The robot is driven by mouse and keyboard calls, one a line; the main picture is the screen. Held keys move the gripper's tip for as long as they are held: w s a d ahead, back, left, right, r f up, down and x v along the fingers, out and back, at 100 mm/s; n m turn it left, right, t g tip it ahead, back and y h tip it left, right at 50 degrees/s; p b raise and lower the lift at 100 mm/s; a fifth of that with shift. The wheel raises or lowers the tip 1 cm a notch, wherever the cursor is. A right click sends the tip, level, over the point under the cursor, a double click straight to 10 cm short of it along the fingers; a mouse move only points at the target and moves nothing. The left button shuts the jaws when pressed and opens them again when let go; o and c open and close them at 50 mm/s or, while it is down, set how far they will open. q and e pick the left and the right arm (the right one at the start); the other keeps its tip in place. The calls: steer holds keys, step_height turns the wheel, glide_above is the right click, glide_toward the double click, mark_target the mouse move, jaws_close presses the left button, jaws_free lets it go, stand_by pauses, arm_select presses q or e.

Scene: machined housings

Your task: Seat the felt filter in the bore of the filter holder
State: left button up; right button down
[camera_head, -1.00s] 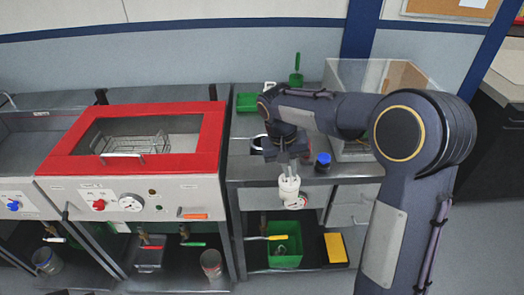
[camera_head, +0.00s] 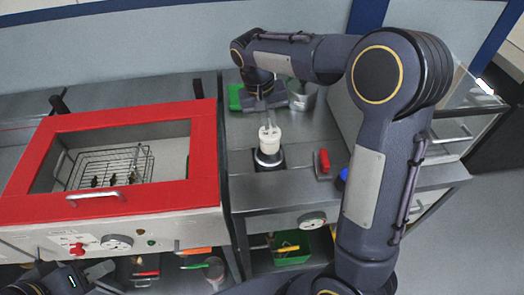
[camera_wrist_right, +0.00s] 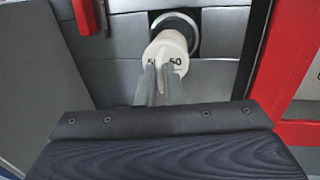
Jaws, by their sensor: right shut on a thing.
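My right gripper (camera_head: 267,108) is shut on a white cylindrical felt filter (camera_head: 270,139) and holds it upright from above. In the right wrist view the filter (camera_wrist_right: 165,52) sits at the fingertips (camera_wrist_right: 158,82), with dark markings on its near face. The filter holder (camera_head: 269,160), a metal ring with a dark bore, stands on the grey bench directly below. In the right wrist view its rim (camera_wrist_right: 190,22) shows around the filter's far end. I cannot tell whether the filter's lower end is inside the bore. My left gripper (camera_head: 98,274) is partly visible at the bottom left; its opening is unclear.
A red-framed basin (camera_head: 204,150) with a wire basket (camera_head: 110,165) stands to the left. A red-handled object (camera_head: 322,162) lies right of the holder. A metal cup (camera_head: 302,97) and green tray (camera_head: 236,98) are behind.

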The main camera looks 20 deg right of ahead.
mark_target(268, 144)
step_height(268, 144, down, 9)
steer(key=shift+r+p, duration=0.2)
steer(key=shift+p, duration=0.45)
steer(key=shift+s+f, duration=0.2)
steer(key=shift+f, duration=0.35)
steer(key=shift+w, duration=0.2)
steer(key=c, duration=2)
jaws_free()
steer(key=o, duration=0.4)
